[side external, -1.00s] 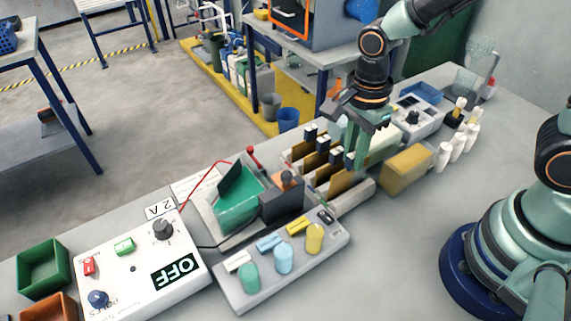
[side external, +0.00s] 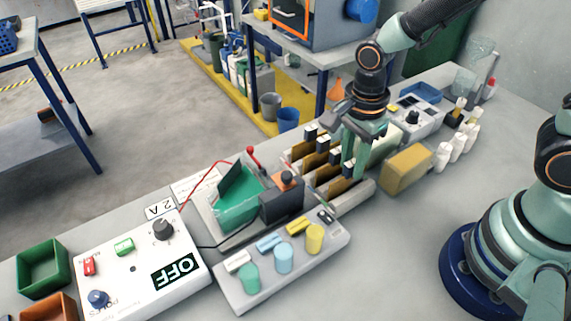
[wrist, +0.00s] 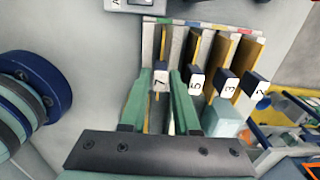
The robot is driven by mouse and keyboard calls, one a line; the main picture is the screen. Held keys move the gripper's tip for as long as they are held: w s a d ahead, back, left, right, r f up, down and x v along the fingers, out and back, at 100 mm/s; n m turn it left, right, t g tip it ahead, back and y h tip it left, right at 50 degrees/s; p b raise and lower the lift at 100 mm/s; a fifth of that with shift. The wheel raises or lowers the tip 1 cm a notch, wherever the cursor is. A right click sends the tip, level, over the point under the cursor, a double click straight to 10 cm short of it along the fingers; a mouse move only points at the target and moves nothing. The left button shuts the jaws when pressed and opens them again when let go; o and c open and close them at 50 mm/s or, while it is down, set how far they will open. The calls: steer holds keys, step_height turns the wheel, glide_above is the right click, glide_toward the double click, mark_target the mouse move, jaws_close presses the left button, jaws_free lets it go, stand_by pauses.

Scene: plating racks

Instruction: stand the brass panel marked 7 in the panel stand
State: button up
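The brass panel marked 7 (wrist: 160,78) stands upright in the leftmost slot of the row in the wrist view, with its dark, white-labelled top tab uppermost. My gripper (wrist: 161,85) has one green finger on each side of this tab, and looks open; firm contact cannot be made out. In the side view my gripper (side external: 353,165) is down at the near end of the row, hiding most of that panel's tab. Panels marked 5 (wrist: 195,82), 3 (wrist: 226,84) and 2 (wrist: 257,87) stand beside it. I cannot tell which object is the panel stand.
A green tank (side external: 236,212) and a dark block (side external: 282,203) stand left of the rack (side external: 352,197). A tan box (side external: 408,169) and white bottles (side external: 459,143) are to the right. A grey tray with coloured pieces (side external: 283,262) and a control box reading OFF (side external: 145,268) lie nearer.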

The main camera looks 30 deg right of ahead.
steer(key=shift+o, duration=0.9)
step_height(320, 180, up, 12)
steer(key=shift+r, duration=0.1)
steer(key=d+r+n+t, duration=0.4)
steer(key=d+n, duration=0.6)
steer(key=n, duration=0.8)
steer(key=shift+r+t, duration=0.15)
steer(key=shift+t, duration=0.75)
